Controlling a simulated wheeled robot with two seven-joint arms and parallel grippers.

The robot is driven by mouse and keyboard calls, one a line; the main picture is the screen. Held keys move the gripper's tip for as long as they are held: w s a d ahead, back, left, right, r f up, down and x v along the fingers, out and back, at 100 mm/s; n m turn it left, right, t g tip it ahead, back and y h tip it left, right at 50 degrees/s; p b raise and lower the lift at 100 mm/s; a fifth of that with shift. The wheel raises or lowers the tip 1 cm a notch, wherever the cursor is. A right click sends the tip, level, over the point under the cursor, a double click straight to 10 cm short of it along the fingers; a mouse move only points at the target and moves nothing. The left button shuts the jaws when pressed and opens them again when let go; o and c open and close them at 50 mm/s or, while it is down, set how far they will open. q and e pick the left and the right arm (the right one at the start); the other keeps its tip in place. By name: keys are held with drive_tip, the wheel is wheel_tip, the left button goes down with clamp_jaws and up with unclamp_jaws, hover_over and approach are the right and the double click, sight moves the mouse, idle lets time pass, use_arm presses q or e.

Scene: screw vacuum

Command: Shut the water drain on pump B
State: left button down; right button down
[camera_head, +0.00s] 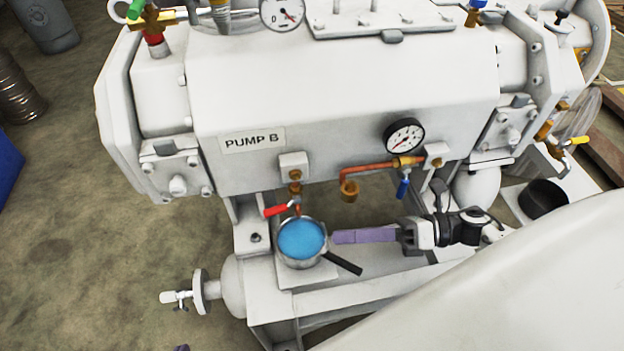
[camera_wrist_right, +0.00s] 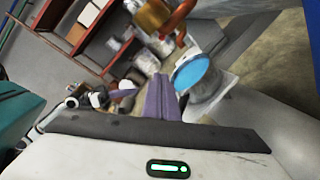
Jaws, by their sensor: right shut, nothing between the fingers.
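Pump B (camera_head: 345,95) is a large white housing with a "PUMP B" label. Below the label, a small brass drain valve with a red lever (camera_head: 275,210) hangs from a white block; the lever points left, roughly sideways. A pot (camera_head: 301,258) with blue water stands right under it; the pot also shows in the right wrist view (camera_wrist_right: 192,72). My right gripper (camera_head: 336,237) is shut and empty, its purple fingers pointing left just beside the pot's rim, to the right of the lever. Only a purple tip of my left gripper (camera_head: 181,348) shows at the bottom edge.
The pot's black handle (camera_head: 343,263) sticks out beneath my right fingers. A copper pipe (camera_head: 365,171) with a blue-handled valve (camera_head: 403,187) and a gauge (camera_head: 404,136) are above my right gripper. A flanged white pipe (camera_head: 205,292) lies at lower left.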

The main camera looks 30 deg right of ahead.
sight(281, 207)
use_arm(q)
drive_tip(key=shift+s+b, duration=0.15)
drive_tip(key=shift+b, duration=0.2)
use_arm(e)
drive_tip(key=w+a+r, duration=0.1)
drive_tip(key=w+a, duration=0.6)
drive_tip(key=a, duration=0.1)
drive_tip(key=shift+w, duration=0.25)
use_arm(q)
drive_tip(key=shift+f, duration=0.1)
